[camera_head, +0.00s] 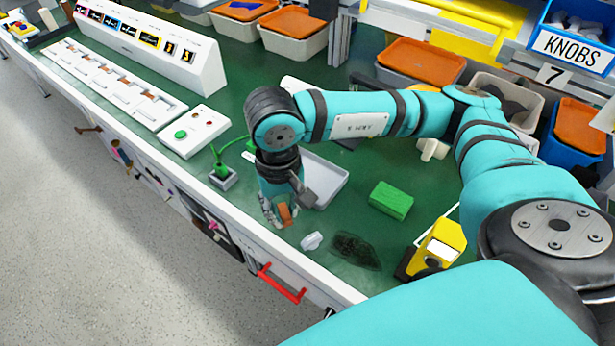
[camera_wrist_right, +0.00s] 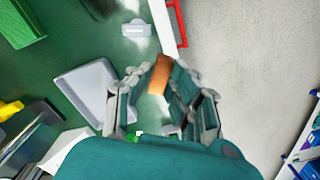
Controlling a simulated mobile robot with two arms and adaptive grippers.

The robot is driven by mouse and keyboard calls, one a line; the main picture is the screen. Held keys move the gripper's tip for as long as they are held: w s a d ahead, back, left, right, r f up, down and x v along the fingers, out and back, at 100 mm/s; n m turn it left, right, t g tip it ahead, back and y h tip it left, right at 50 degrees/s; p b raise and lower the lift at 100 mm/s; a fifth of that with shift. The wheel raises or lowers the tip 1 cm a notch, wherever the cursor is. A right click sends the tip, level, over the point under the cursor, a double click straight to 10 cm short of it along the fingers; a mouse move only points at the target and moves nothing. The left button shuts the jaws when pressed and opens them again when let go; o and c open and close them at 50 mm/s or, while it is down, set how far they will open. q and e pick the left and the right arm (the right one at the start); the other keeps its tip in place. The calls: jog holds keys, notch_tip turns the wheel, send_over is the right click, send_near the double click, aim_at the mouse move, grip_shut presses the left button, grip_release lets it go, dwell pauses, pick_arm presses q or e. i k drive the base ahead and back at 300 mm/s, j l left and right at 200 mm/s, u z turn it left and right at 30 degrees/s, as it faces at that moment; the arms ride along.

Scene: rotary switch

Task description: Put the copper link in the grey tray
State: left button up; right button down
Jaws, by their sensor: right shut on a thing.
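My right gripper (camera_head: 277,213) is low over the front part of the green bench, shut on the copper link (camera_head: 286,214). In the right wrist view the copper link (camera_wrist_right: 160,75) shows as an orange-brown piece between the fingers of the right gripper (camera_wrist_right: 163,88). The grey tray (camera_head: 325,177) lies on the bench just behind and to the right of the gripper, partly hidden by my right wrist. The tray also shows in the right wrist view (camera_wrist_right: 88,88), left of the fingers. The link is outside the tray. My left gripper is not in view.
A green block (camera_head: 391,200), a small white piece (camera_head: 312,241) and a yellow device (camera_head: 438,246) are to the right. A green-wired fixture (camera_head: 222,177) and a white button panel (camera_head: 194,131) stand left. The bench's white front edge is close to the gripper.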

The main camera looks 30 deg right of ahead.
aim_at(309, 179)
jog(key=i+j+z, duration=0.3)
jog(key=i+j, duration=0.2)
jog(key=j, duration=0.2)
jog(key=z, duration=0.9)
